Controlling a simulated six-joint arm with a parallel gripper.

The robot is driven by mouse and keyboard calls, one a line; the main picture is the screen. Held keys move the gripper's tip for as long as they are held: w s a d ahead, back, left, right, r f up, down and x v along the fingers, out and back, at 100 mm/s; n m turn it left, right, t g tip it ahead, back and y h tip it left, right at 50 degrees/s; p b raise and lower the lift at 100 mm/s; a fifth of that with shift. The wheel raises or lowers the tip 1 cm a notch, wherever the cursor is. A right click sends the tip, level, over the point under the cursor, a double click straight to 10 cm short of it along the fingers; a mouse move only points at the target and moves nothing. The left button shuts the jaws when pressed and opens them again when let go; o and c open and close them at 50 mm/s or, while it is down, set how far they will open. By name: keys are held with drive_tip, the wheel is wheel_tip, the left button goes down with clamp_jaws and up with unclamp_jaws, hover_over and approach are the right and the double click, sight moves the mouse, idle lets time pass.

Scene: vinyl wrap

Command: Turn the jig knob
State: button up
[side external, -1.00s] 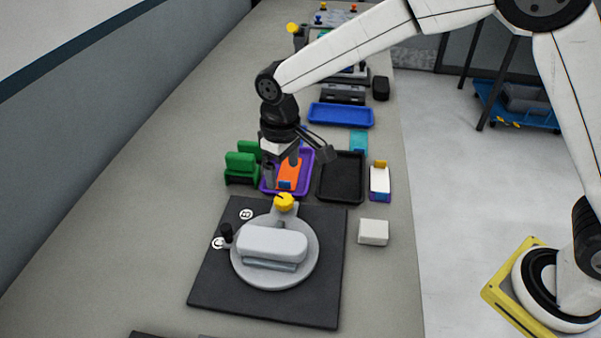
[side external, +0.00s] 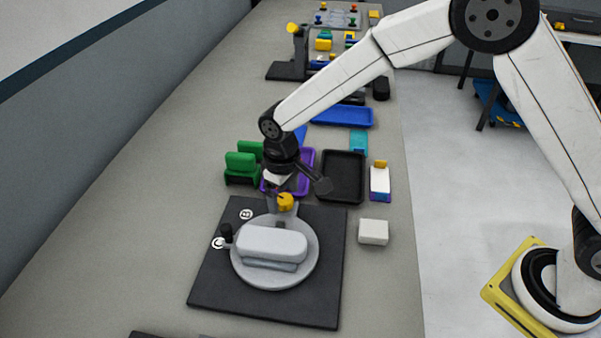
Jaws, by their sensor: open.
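The jig is a grey round plate (side external: 308,262) on a dark square base (side external: 225,285). A pale rounded block (side external: 272,243) lies across the plate. A yellow knob (side external: 286,202) stands at the back edge of the plate. A small black knob (side external: 227,232) stands at the plate's left. My gripper (side external: 281,204) is open and points down at the yellow knob, with its fingers around or just beside it. The exact contact is too small to tell.
Behind the jig are a purple tray (side external: 307,160), a black tray (side external: 343,176) and green blocks (side external: 241,166). A white block (side external: 373,232) lies right of the base. A blue tray (side external: 341,115) is farther back. The table left of the jig is clear.

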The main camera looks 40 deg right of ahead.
drive_tip(key=shift+f, duration=0.3)
clamp_jaws()
